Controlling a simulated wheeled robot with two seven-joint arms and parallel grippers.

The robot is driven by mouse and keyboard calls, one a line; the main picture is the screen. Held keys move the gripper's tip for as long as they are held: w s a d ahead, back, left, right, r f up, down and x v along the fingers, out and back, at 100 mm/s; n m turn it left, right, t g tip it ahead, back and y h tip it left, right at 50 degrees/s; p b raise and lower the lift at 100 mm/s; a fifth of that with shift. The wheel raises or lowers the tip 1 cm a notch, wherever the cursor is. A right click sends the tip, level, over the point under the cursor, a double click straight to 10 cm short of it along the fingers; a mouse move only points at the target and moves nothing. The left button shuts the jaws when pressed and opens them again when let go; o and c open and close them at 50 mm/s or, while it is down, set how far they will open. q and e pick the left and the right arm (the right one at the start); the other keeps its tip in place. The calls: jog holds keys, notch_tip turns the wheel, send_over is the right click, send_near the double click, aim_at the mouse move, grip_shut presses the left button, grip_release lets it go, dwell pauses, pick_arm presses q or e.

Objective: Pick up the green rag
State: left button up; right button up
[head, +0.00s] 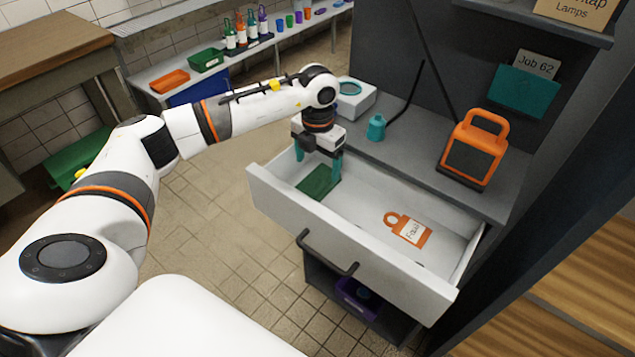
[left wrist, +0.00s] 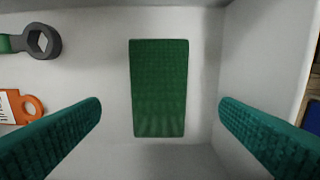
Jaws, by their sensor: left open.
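The green rag (head: 318,181) lies flat in the left part of an open white drawer (head: 350,235). In the left wrist view the rag (left wrist: 159,90) is a dark green rectangle on the drawer floor, centred ahead of the fingers. My left gripper (head: 319,165) is over the rag, inside the drawer, with its teal fingers pointing down. In the left wrist view its two fingers (left wrist: 160,135) stand wide apart on either side of the rag, with nothing between them. My right gripper is not in view.
An orange tag (head: 408,230) lies to the right in the drawer. A spanner-like tool (left wrist: 38,41) shows at the left in the wrist view. The grey worktop behind holds an orange lamp (head: 474,148) and a teal bottle (head: 376,128). Drawer walls stand close around the gripper.

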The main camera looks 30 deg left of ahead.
aim_at(319, 179)
pick_arm(q)
jog(key=shift+w+f+p, duration=0.15)
jog(key=shift+f+p, duration=0.3)
jog(key=shift+f, duration=2.35)
jog(key=c, duration=1.1)
